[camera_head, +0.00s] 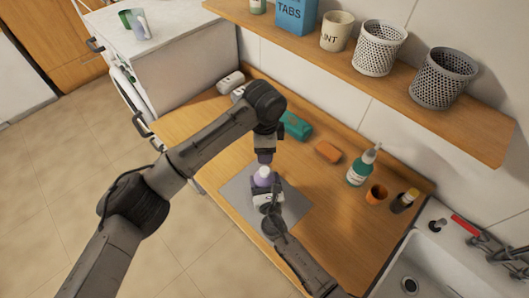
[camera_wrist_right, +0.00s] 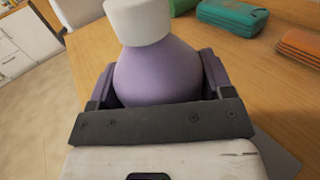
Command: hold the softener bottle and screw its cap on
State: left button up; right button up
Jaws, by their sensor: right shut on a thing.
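The purple softener bottle (camera_wrist_right: 158,72) stands upright, with its white cap (camera_wrist_right: 140,20) at its top in the right wrist view. In the head view the cap (camera_head: 263,173) and a little of the purple bottle (camera_head: 258,181) show above the grey mat (camera_head: 236,195). My right gripper (camera_wrist_right: 158,88) is shut on the bottle's body, one finger on each side. My left gripper (camera_head: 264,157) points down just above the cap. Its fingers are too small and dark to tell their opening, or whether they touch the cap.
A teal pack (camera_head: 296,126), an orange block (camera_head: 327,152), a spray bottle (camera_head: 361,167), an orange cup (camera_head: 376,194) and a dark bottle (camera_head: 404,201) stand along the wall side. A shelf (camera_head: 420,100) overhangs there. A sink (camera_head: 440,262) lies at right.

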dwell(0.3)
jog(key=o, duration=1.7)
jog(key=s, duration=0.4)
jog(key=s+d, duration=0.1)
jog(key=s, duration=0.4)
jog(key=s+d, duration=0.1)
jog(key=s, duration=0.3)
jog(key=shift+s+d, duration=0.25)
jog(key=shift+s, duration=0.05)
